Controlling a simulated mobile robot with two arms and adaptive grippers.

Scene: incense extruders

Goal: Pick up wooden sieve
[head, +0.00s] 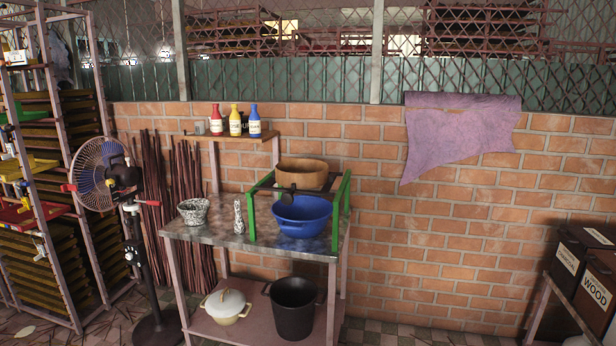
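The wooden sieve (302,173) looks like a round brown wooden bowl-shaped ring. It sits on top of a stand with green legs (251,215) on the metal table (215,236), against the brick wall. A blue bowl (302,216) is under the stand's front. Neither of my grippers is in the head view. The inside of the sieve is mostly hidden.
A speckled mortar (193,212) and pestle (239,216) stand on the table. A pot (293,306) and a lidded pot (226,305) are on the lower shelf. A fan (103,175) stands left. Boxes (596,293) are at right. Floor between table and boxes looks clear.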

